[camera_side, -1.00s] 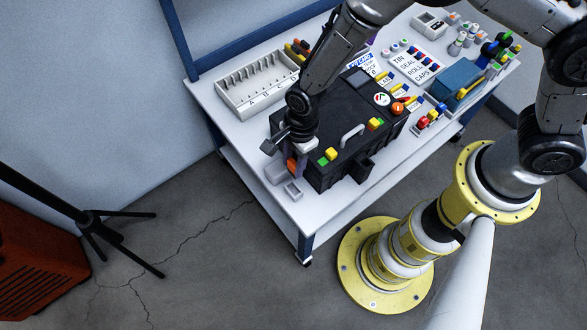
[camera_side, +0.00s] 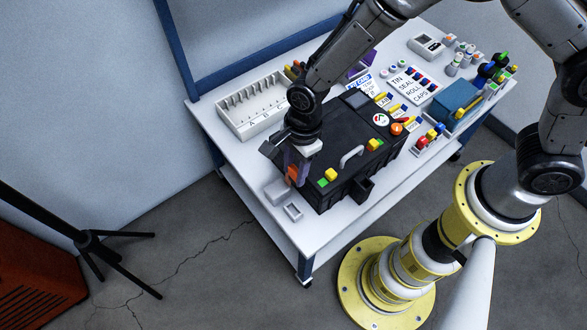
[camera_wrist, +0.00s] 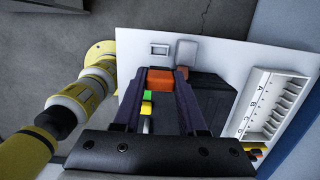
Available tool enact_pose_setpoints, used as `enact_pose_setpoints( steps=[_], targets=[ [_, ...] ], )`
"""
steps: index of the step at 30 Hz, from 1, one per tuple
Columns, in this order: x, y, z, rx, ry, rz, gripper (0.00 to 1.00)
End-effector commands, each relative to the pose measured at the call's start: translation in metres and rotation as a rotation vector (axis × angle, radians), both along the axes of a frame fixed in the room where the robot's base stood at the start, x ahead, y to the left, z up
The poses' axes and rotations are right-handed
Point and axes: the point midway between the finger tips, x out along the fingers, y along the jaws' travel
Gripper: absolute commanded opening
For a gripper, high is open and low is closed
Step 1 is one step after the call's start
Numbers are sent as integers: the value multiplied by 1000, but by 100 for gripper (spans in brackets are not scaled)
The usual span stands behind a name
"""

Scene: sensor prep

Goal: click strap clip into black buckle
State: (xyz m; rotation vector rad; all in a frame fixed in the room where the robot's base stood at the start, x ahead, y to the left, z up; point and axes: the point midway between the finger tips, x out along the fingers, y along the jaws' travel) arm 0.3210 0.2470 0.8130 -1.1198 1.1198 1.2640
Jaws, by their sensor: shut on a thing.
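My gripper (camera_side: 294,172) points down at the near left end of a black case (camera_side: 335,135) on the white table. An orange block-shaped piece (camera_wrist: 160,78), which looks like the strap clip, sits between my fingertips in the wrist view. My gripper (camera_wrist: 160,80) is shut on it. The orange piece also shows beside the fingers in the side view (camera_side: 293,173). The black buckle cannot be told apart from the dark case. Whether the clip touches the case is unclear.
Yellow and green blocks (camera_side: 327,178) and a grey handle (camera_side: 351,156) are on the case. A grey block (camera_side: 278,189) and a small open tray (camera_side: 293,211) lie near the table corner. A white lettered rack (camera_side: 252,105) stands behind. Labels, vials and a blue box (camera_side: 457,104) fill the right.

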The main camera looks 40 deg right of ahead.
Motion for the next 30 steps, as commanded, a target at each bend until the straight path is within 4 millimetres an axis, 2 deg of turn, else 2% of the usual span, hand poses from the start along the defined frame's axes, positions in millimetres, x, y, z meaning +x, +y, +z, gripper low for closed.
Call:
enact_pose_setpoints(
  steps=[24, 30],
  targets=[
    [14, -87, -17, 0, 0, -4, 0],
    [16, -100, -20, 0, 0, -3, 0]
  ],
)
